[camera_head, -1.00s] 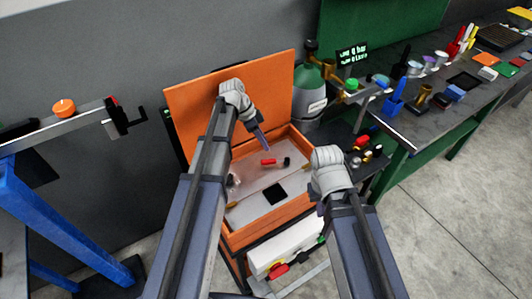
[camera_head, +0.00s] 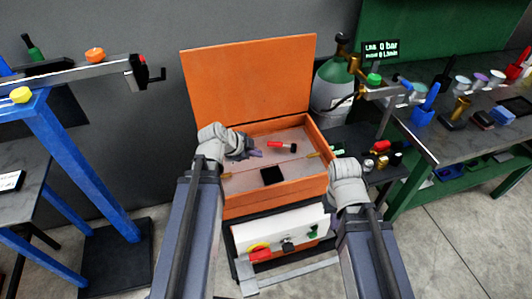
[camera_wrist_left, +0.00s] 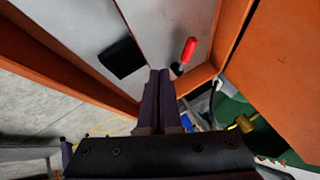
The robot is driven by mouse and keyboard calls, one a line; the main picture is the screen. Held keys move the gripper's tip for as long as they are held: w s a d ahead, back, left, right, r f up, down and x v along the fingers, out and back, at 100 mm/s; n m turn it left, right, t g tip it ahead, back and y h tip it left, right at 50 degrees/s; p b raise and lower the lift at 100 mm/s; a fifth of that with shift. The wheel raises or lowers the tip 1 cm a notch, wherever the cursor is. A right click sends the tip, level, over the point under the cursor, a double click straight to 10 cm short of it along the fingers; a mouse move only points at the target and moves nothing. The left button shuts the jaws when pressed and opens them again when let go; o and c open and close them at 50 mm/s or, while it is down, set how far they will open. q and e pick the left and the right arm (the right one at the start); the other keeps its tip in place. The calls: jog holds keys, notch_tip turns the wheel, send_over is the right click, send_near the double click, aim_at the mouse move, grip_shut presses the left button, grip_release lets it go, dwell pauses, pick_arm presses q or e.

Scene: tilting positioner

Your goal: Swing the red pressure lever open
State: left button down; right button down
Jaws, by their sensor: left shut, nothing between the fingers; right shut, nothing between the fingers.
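The red pressure lever (camera_head: 275,144) lies in the open orange box, with a dark end at its right in the head view. Its red handle also shows in the left wrist view (camera_wrist_left: 189,49), just beyond my fingertips. My left gripper (camera_head: 257,153) is shut and empty over the left part of the box, pointing at the lever from the left. In the left wrist view its fingers (camera_wrist_left: 161,73) are together; a small gap to the lever seems to remain, but contact is hard to judge. My right gripper (camera_head: 346,172) is at the box's right front corner, its fingers hidden.
The box's orange lid (camera_head: 250,85) stands open at the back. A black square (camera_head: 271,175) is in the box floor. A green-topped gas bottle (camera_head: 335,90) and a display reading 0 bar (camera_head: 381,50) are behind right. A white control panel (camera_head: 285,232) is in front.

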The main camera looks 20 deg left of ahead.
aim_at(271, 143)
pick_arm(q)
jog(key=b+x, duration=0.7)
jog(key=x, duration=0.3)
jog(key=shift+f+b, duration=0.2)
jog(key=shift+b, duration=0.1)
jog(key=w, duration=0.1)
jog(key=w+r+p, duration=0.1)
jog(key=shift+w+a+r, duration=0.25)
jog(key=shift+w, duration=0.05)
jog(key=shift+w+a+p, duration=0.1)
jog(key=shift+w+p, duration=0.25)
jog(key=shift+w, duration=0.15)
jog(key=shift+w+a+m+g+h, duration=0.35)
jog(key=shift+w+m+h, duration=0.1)
jog(key=shift+w+m, duration=0.3)
jog(key=shift+w+a+m+g+h, duration=0.4)
jog(key=shift+w+m, duration=0.25)
jog(key=shift+m, duration=0.2)
jog(key=shift+w+a+m+g+h, duration=0.15)
jog(key=shift+w+m+g+h, duration=0.4)
jog(key=shift+w+m, duration=0.45)
jog(key=shift+w, duration=0.6)
jog(key=shift+r, duration=0.15)
